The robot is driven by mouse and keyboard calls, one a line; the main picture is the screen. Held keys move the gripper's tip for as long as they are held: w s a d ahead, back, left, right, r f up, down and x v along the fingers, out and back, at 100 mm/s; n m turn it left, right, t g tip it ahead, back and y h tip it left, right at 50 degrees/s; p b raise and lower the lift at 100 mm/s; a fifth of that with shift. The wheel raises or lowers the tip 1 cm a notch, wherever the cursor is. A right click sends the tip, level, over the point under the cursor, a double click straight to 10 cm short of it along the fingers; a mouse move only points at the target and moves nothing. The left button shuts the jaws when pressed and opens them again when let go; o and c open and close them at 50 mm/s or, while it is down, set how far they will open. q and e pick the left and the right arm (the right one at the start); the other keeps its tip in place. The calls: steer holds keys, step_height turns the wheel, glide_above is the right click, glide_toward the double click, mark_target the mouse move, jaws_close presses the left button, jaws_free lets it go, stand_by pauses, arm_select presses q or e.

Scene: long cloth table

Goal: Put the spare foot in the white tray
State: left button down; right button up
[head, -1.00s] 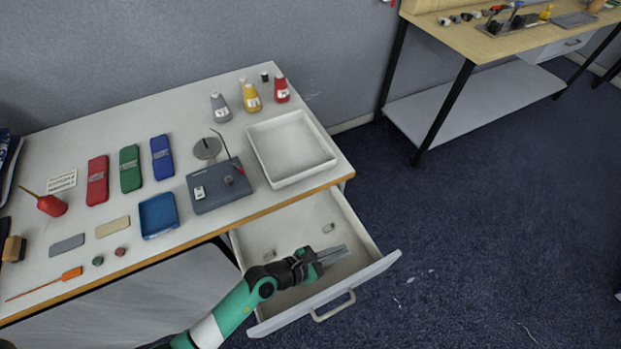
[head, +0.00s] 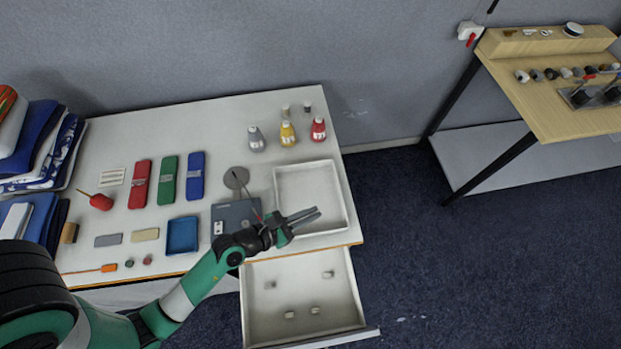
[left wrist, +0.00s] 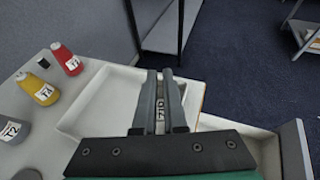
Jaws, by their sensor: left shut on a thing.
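The white tray (head: 345,190) stands at the table's right end, and nothing shows in it. It also shows in the left wrist view (left wrist: 82,112). My left gripper (head: 306,216) is above the tray's front part. In the left wrist view, my left gripper (left wrist: 163,76) is shut on a small, pale, marked piece (left wrist: 160,108), probably the spare foot, mostly hidden between the fingers. Several small grey-white pieces lie in the open drawer (head: 255,325) below the tray, one of them at its right (head: 328,274). My right gripper is not in view.
A grey-blue device (head: 226,212) with a thin rod stands left of the tray, under my arm. Grey, yellow (head: 287,134) and red (head: 318,129) bottles stand behind the tray. A blue dish (head: 182,235) and coloured cases are farther left.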

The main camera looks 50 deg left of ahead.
arm_select(q)
steer(key=w+a+f+b, duration=0.2)
steer(key=w+f, duration=0.1)
steer(key=w+a+f+b, duration=0.2)
steer(key=w+f+b, duration=0.1)
steer(key=w, duration=0.1)
steer(key=w+a+f+b, duration=0.2)
steer(key=w+f+b, duration=0.1)
steer(key=w, duration=0.1)
steer(key=shift+w+f, duration=0.15)
steer(key=shift+w, duration=0.1)
steer(key=shift+w+a+f, duration=0.1)
steer(key=shift+w+a, duration=0.05)
steer(key=shift+w, duration=0.15)
steer(key=f+b, duration=0.1)
steer(key=f, duration=0.1)
steer(key=f+b, duration=0.2)
steer(key=shift+w+a, duration=0.1)
steer(key=shift+w, duration=0.1)
steer(key=shift+r, duration=0.2)
steer(key=shift+f, duration=0.2)
steer(key=c, duration=1)
jaws_free()
